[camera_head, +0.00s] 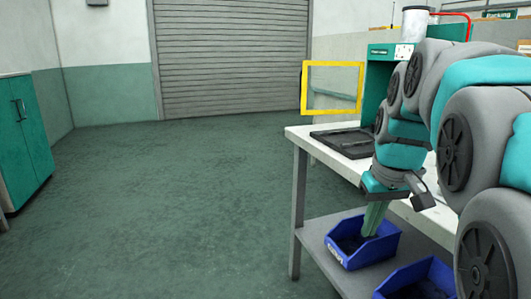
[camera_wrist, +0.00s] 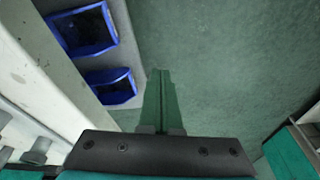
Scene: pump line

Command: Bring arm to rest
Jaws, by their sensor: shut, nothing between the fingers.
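My gripper (camera_head: 373,218) hangs at the end of my arm, pointing down in front of the workbench's near-left edge. In the wrist view its two green fingers (camera_wrist: 161,75) lie together, shut, with nothing between them. In the head view the fingers overlap a blue bin on the lower shelf behind them. In the wrist view they are over bare green floor, apart from the bins.
The white workbench (camera_head: 313,136) holds a black tray (camera_head: 335,141) and a teal machine with a yellow frame (camera_head: 334,112). Blue bins (camera_head: 350,257) (camera_wrist: 112,87) sit on its lower shelf (camera_head: 315,236). A teal cabinet (camera_head: 22,140) stands far left. The middle floor is clear.

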